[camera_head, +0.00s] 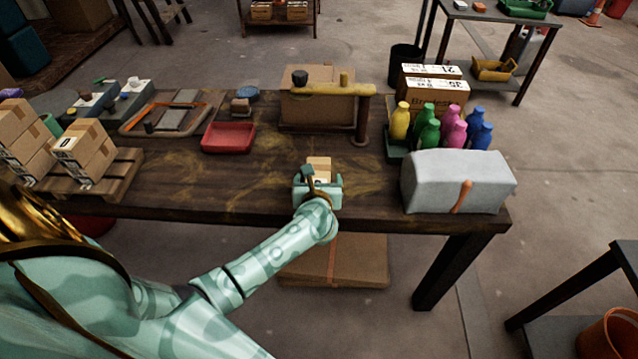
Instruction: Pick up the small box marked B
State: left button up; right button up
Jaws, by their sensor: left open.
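A small cardboard box (319,164) sits on the wooden table (230,185) near the middle of its front part. A pale label shows on it, but I cannot read its mark. My left gripper (321,179) is open right at the near side of this box and hides its lower part. I cannot tell whether the fingers touch it. Other small boxes (84,148) with dark marks stand on a wooden pallet (120,172) at the table's left end. My right gripper is out of view.
A red tray (229,138) lies left of the gripper. A yellow-topped stand (335,90) is behind it. The table between pallet and gripper is clear.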

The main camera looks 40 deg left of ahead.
pick_arm(q)
jog(key=shift+r, duration=0.1)
jog(key=c, duration=1.4)
jog(key=shift+c, duration=0.2)
